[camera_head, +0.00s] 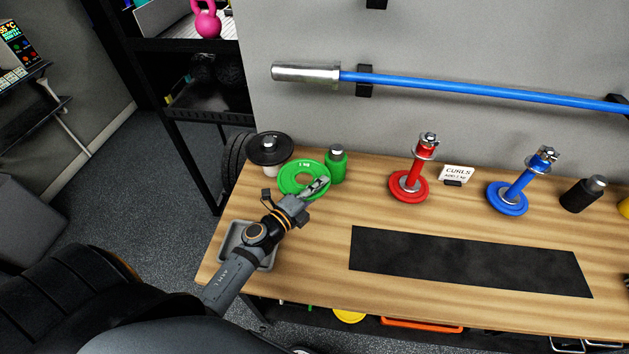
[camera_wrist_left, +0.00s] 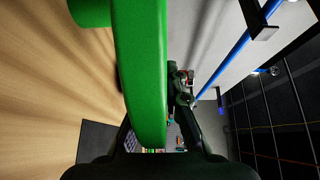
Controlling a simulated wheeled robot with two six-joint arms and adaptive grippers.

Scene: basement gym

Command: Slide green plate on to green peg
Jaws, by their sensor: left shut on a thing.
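The green plate (camera_head: 289,187) is a ring with a centre hole, at the left of the wooden bench in the head view. My left gripper (camera_head: 316,187) is shut on its near right edge. In the left wrist view the green plate (camera_wrist_left: 142,70) stands edge-on between the fingers and fills the middle of the picture. I cannot tell whether it touches the bench. My right gripper is not in view.
A black-topped object (camera_head: 268,149) is behind left. A red peg (camera_head: 415,171) and a blue peg (camera_head: 520,187) stand farther right. A grey tray (camera_head: 230,240) lies below my left arm. The dark mat (camera_head: 470,262) is clear.

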